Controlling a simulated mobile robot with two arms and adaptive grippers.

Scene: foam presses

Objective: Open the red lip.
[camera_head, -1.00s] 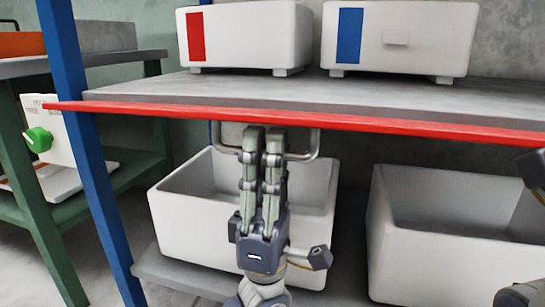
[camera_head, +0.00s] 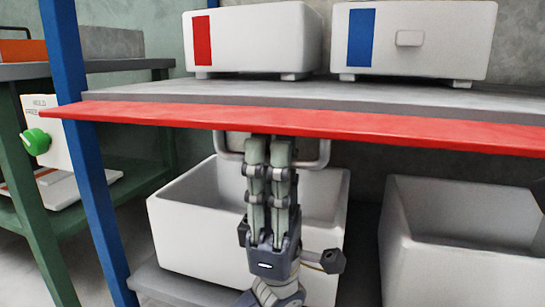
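The red lip (camera_head: 300,121) runs along the front edge of the grey shelf and shows as a broad, slanting red band. A metal U-shaped handle (camera_head: 322,155) hangs below it. My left gripper (camera_head: 268,148) points up, with two grey fingers side by side in front of the handle's middle and their tips just under the lip. The fingers hide that part of the handle. Any opposing finger behind is hidden, so the grip cannot be judged.
On the shelf (camera_head: 300,90) stand white boxes with a red mark (camera_head: 260,38) and a blue mark (camera_head: 450,40). White bins stand below, left (camera_head: 200,235) and right (camera_head: 460,270). A blue post (camera_head: 95,190) and a green-framed bench (camera_head: 40,230) are at left.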

